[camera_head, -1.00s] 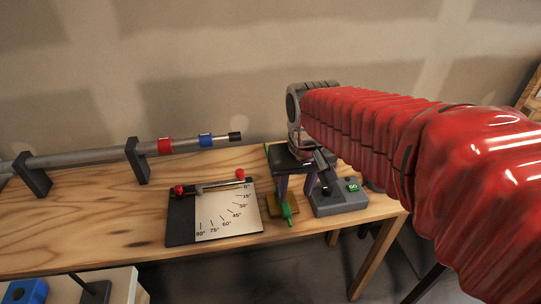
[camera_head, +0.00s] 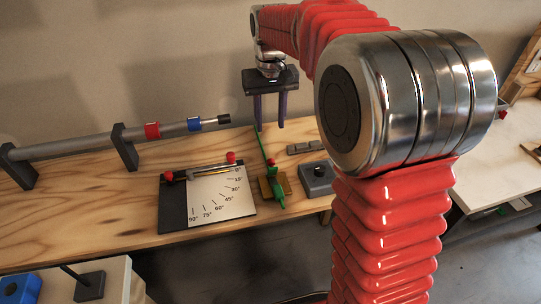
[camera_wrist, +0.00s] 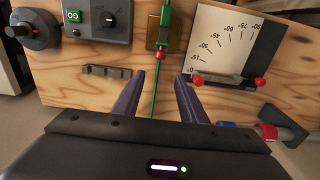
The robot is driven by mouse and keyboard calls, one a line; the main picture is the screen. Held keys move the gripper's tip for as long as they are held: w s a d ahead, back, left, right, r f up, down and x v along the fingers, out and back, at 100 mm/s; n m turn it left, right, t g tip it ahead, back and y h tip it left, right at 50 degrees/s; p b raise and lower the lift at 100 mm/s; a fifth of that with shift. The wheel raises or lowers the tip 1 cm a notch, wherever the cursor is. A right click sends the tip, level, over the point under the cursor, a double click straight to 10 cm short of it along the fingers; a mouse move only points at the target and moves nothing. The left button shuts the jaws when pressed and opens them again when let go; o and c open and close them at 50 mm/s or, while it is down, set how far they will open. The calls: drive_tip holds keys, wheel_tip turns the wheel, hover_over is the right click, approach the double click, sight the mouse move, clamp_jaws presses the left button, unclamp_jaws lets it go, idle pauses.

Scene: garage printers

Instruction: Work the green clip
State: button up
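The green clip (camera_head: 277,187) stands on a small brass-coloured plate (camera_head: 265,189) on the workbench, with a red knob and a long thin green strip running back from it. In the wrist view the clip (camera_wrist: 165,32) is at the top centre, and the strip runs down between my fingers. My gripper (camera_head: 269,126) is open and empty, raised above the back part of the strip, behind the clip. In the wrist view the fingers (camera_wrist: 160,76) are well apart, with a clear gap to the clip. Whether the clip is open or closed I cannot tell.
An angle board (camera_head: 222,205) with a red-knobbed lever lies left of the clip. A pipe (camera_head: 85,143) with coloured rings runs along the back left.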

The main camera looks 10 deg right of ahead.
sight(271, 167)
drive_tip(key=shift+s, duration=0.3)
wheel_tip(271, 167, down, 14)
drive_tip(key=shift+r, duration=0.1)
idle(0.7)
drive_tip(key=shift+c, duration=0.3)
drive_tip(key=c, duration=0.9)
drive_tip(key=shift+d, duration=0.2)
clamp_jaws()
drive_tip(key=shift+a, duration=0.15)
